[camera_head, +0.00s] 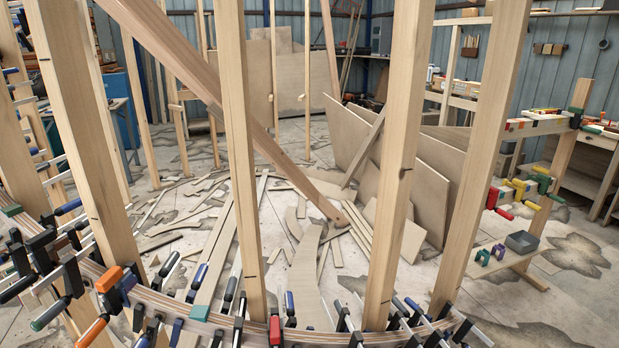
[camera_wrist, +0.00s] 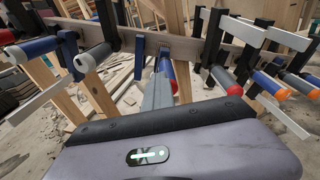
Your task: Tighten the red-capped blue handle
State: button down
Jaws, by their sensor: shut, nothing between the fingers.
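In the wrist view, a blue handle with a red cap (camera_wrist: 168,73) hangs from a clamp on the curved wooden stringer (camera_wrist: 150,38), a little above the middle of the picture. My gripper (camera_wrist: 160,80) is shut and empty. Its narrow grey fingers point at the handle and partly cover its left side. I cannot tell whether they touch it. My gripper does not show in the head view. There the stringer (camera_head: 240,332) curves along the bottom with many clamps, and I cannot tell which one carries this handle.
A grey handle with a red cap (camera_wrist: 225,80) hangs close on the right. Clamp bars (camera_wrist: 262,30) reach forward at right. Wooden posts (camera_head: 400,160) rise from the stringer. Plywood sheets and offcuts (camera_head: 305,270) litter the floor.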

jog(key=shift+d, duration=0.15)
jog(key=shift+w+d, duration=0.25)
jog(key=shift+d, duration=0.5)
jog(key=shift+d, duration=0.1)
jog(key=s+f, duration=0.1)
jog(key=s, duration=0.6)
jog(key=w+a+r, duration=0.1)
jog(key=w+a, duration=0.1)
jog(key=w, duration=0.4)
jog(key=shift+w, duration=0.2)
dwell(0.5)
